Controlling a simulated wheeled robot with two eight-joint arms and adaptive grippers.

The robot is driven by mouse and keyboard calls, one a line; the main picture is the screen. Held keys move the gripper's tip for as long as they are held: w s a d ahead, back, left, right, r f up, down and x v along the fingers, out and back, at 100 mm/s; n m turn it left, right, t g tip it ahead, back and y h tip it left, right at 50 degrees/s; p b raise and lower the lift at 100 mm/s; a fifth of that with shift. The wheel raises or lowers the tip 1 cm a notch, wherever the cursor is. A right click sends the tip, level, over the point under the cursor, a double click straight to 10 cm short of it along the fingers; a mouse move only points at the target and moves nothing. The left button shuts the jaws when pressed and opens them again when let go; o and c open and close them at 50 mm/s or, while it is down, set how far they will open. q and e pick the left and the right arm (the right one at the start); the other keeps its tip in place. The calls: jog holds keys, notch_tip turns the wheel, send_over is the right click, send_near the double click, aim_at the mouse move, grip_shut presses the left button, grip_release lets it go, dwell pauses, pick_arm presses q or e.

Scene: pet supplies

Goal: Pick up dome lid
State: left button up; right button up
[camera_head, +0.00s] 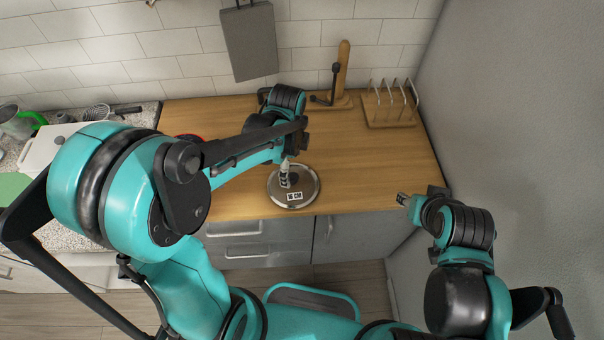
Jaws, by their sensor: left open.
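The dome lid (307,186) is a round, shiny metal disc-like shape with a small black-and-white label, lying on the wooden counter near its front edge. My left gripper (286,178) points down over the lid's middle and is open. It hides part of the lid, including any knob; I cannot tell whether the fingers touch it. My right gripper (403,199) is to the right of the lid, in front of the counter's right end and apart from the lid. Its fingers are too small to read.
A wooden rack with metal wires (391,108) stands at the back right, beside an upright wooden holder (342,70). A grey board (249,42) hangs on the tiled wall. A grey wall (520,110) closes off the right. The counter (370,160) right of the lid is clear.

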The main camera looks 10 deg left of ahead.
aim_at(293, 178)
pick_arm(q)
jog(key=shift+f, duration=0.4)
jog(key=f, duration=0.2)
jog(key=f+b, duration=0.1)
jog(key=f, duration=0.1)
jog(key=f+b, duration=0.1)
jog(key=f, duration=0.2)
jog(key=shift+w, duration=0.35)
jog(key=c, duration=1.2)
jog(key=shift+s+d, duration=0.1)
jog(key=shift+s, duration=0.1)
grip_shut()
